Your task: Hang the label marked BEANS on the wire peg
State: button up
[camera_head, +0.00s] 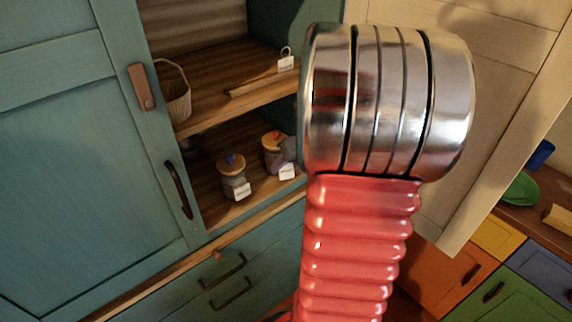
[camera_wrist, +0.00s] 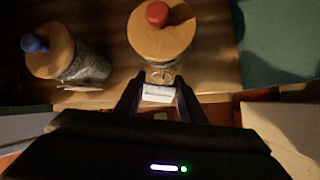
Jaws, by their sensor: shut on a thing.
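My gripper (camera_wrist: 159,86) is shut on a small white label (camera_wrist: 158,94) in the wrist view. The label's dark print is too small to read, so I cannot tell if it says BEANS. A thin wire loop shows just above it, in front of a jar with a wooden lid and red knob (camera_wrist: 160,32). I cannot tell whether the loop belongs to the label or the jar. In the head view, that jar (camera_head: 273,150) stands on the lower shelf, with a white label (camera_head: 287,172) at its front. My arm hides most of the gripper there.
A second jar with a blue knob (camera_wrist: 52,52) stands to the left, a white tag (camera_head: 242,191) before it. Another white tag with a loop (camera_head: 286,63) is at the upper shelf edge (camera_head: 250,88). A basket (camera_head: 174,95) stands left. Cabinet doors flank the opening.

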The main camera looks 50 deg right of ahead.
jog(key=o, duration=1.1)
jog(key=v, duration=1.3)
jog(key=shift+s+r, duration=0.2)
jog(key=shift+r, duration=0.15)
jog(key=shift+a, duration=0.1)
